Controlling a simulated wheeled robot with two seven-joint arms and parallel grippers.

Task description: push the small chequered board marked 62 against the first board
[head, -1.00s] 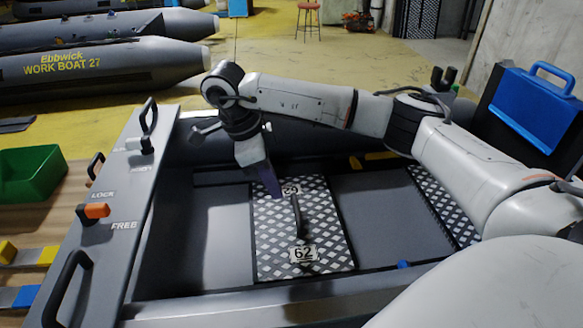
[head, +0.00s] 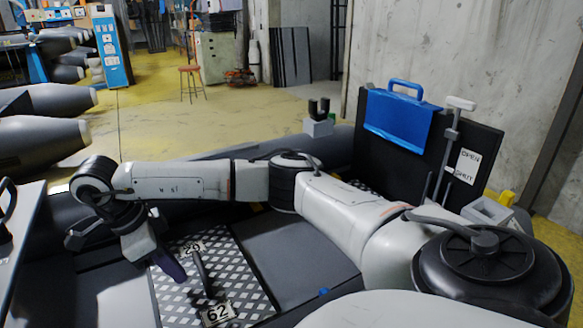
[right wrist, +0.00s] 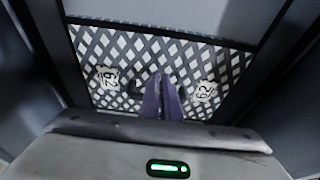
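The small chequered board (head: 245,283) lies in the boat floor in the head view, with a 62 plate (head: 217,312) at its near end. A plate at its far end looks like 62 upside down. A dark bar handle (head: 202,272) runs between the plates. My right gripper (head: 172,267) points down over the board's left part, beside the handle. In the right wrist view its purple fingers (right wrist: 162,97) are together over the board (right wrist: 212,68), with no object seen between them. Whether they touch the board or handle is unclear. My left gripper is out of view.
A smooth grey floor panel (head: 293,250) lies right of the board. A second chequered patch (head: 362,186) shows partly behind my right arm. A black transom with a blue case (head: 398,118) and an OPEN/SHUT lever (head: 449,145) stands at the right.

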